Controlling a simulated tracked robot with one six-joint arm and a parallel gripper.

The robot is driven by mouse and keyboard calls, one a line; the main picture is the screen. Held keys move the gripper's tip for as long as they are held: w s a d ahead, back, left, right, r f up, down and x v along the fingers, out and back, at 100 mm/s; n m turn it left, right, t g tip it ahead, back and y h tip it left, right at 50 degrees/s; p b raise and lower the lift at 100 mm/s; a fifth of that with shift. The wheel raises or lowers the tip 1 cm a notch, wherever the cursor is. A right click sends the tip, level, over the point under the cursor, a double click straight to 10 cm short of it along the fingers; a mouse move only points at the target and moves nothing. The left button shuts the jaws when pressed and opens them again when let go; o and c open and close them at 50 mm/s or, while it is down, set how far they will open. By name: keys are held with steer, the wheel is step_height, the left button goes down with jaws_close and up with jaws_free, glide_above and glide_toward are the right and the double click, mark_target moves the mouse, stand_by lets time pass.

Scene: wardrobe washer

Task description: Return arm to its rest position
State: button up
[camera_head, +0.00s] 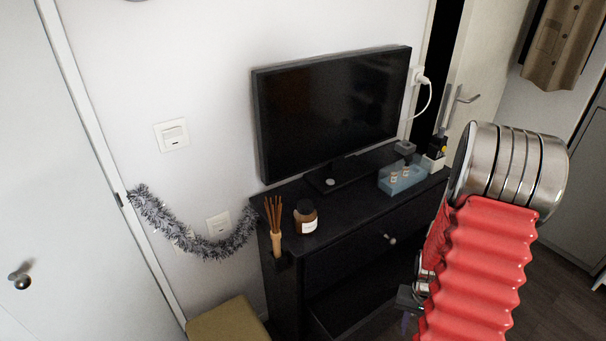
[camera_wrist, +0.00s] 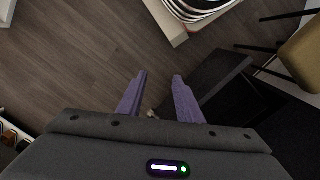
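My arm, with a red ribbed sleeve and a silver joint, rises on the right side of the head view. My gripper (camera_wrist: 159,84) shows in the wrist view with two purple fingers apart and nothing held between them. It points down over the wooden floor (camera_wrist: 80,60). In the head view only a small purple part of it shows low beside the arm, in front of the black dresser (camera_head: 330,215); the rest is hidden.
A black monitor (camera_head: 330,110), a jar candle (camera_head: 306,217), reed sticks (camera_head: 275,225) and a blue box (camera_head: 402,180) are on or at the dresser. An open dresser drawer (camera_head: 345,305) shows low. A tan seat (camera_head: 228,322) stands at its left. Floor shows at right.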

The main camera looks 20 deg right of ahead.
steer(key=a+r+n+t, duration=0.3)
steer(key=a+r+n, duration=0.1)
steer(key=a+r, duration=1)
steer(key=w+a+r+n+t, duration=0.1)
steer(key=a+r+n+t, duration=0.2)
steer(key=a+r, duration=1.2)
step_height(320, 180, up, 8)
steer(key=shift+r+n+t, duration=0.1)
steer(key=shift+n+t, duration=0.3)
steer(key=shift+n, duration=0.5)
steer(key=shift+o, duration=0.4)
